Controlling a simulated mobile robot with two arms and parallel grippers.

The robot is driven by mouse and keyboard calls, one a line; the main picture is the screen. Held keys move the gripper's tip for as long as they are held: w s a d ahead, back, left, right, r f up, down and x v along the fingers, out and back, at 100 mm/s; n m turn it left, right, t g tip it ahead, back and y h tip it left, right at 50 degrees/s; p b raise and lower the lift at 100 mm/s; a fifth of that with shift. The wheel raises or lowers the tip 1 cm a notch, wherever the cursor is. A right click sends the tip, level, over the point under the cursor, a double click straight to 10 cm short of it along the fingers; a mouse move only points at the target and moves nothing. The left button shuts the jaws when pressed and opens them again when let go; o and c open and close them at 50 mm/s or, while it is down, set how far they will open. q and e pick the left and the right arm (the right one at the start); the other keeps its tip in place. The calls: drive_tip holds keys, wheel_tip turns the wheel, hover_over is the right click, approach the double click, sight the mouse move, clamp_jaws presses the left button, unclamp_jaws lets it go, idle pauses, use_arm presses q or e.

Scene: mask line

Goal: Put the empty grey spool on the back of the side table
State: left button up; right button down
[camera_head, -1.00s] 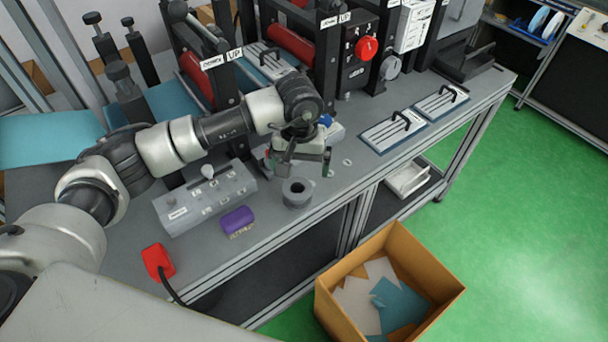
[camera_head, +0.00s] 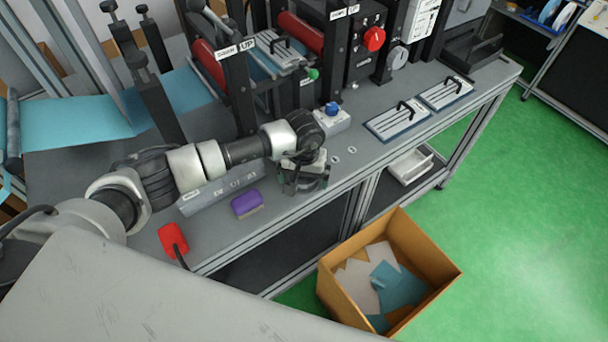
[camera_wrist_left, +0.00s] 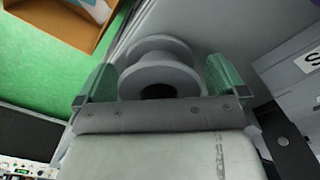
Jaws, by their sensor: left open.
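The empty grey spool (camera_wrist_left: 162,62) stands on the bench in the left wrist view, with its flanges and dark centre hole showing. My left gripper (camera_wrist_left: 152,85) is open, with one green-padded finger on each side of the spool. I cannot tell whether the fingers touch it. In the head view my left gripper (camera_head: 304,178) is over the front edge of the grey bench (camera_head: 290,215) and hides the spool. My right gripper is not in view. I cannot pick out the side table with certainty.
A purple block (camera_head: 247,204) and a red item (camera_head: 173,240) with a black cable lie left of my gripper. Two handled plates (camera_head: 397,121) lie to the right. An open cardboard box (camera_head: 388,272) with sheets stands on the green floor. Rollers and posts rise behind.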

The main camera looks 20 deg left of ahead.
use_arm(q)
drive_tip(key=c, duration=1.1)
drive_tip(key=shift+o, duration=0.2)
drive_tip(key=shift+r, duration=0.1)
